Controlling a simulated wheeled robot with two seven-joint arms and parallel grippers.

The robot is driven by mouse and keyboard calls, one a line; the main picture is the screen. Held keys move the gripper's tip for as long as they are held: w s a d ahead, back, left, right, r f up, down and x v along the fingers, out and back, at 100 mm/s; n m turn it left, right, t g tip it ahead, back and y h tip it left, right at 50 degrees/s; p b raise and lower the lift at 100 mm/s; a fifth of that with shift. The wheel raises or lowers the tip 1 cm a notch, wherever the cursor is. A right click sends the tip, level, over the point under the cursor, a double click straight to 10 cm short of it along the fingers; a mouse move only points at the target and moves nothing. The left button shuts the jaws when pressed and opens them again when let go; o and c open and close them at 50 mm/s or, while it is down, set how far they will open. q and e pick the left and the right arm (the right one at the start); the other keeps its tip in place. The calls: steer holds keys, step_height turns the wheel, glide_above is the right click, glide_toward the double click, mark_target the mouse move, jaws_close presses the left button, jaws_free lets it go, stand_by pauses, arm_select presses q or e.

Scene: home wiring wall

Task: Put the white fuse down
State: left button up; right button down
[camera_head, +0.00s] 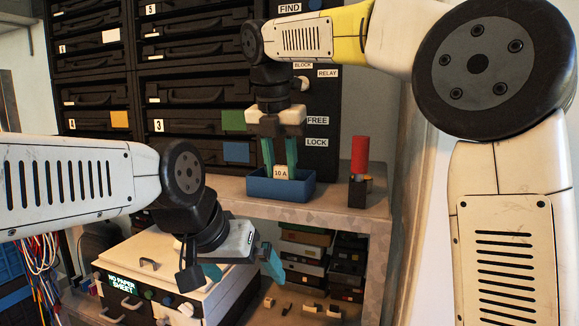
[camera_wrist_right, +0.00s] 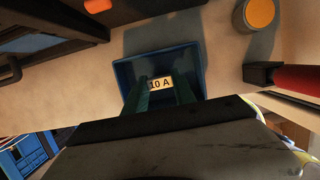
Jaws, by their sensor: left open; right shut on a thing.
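The white fuse (camera_head: 281,172), marked "10 A", is between the teal fingers of my right gripper (camera_head: 280,174). It is upright over the open blue bin (camera_head: 280,189) on the shelf, its lower part hidden by the bin's front wall. In the right wrist view the fuse (camera_wrist_right: 160,83) shows against the inside of the blue bin (camera_wrist_right: 192,60), within its walls. I cannot tell whether it touches the bin floor.
A red cylinder on a black holder (camera_head: 358,194) stands right of the bin on the grey shelf (camera_head: 330,210). Black drawers (camera_head: 190,95) rise behind. A white machine (camera_head: 170,270) reading "NO PAPER SHEET" is at lower left. Small pieces (camera_head: 310,307) lie on the lower surface.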

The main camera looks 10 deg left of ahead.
steer(key=shift+f, duration=0.15)
steer(key=c, duration=1)
jaws_free()
steer(key=shift+c, duration=0.2)
steer(key=v, duration=1.2)
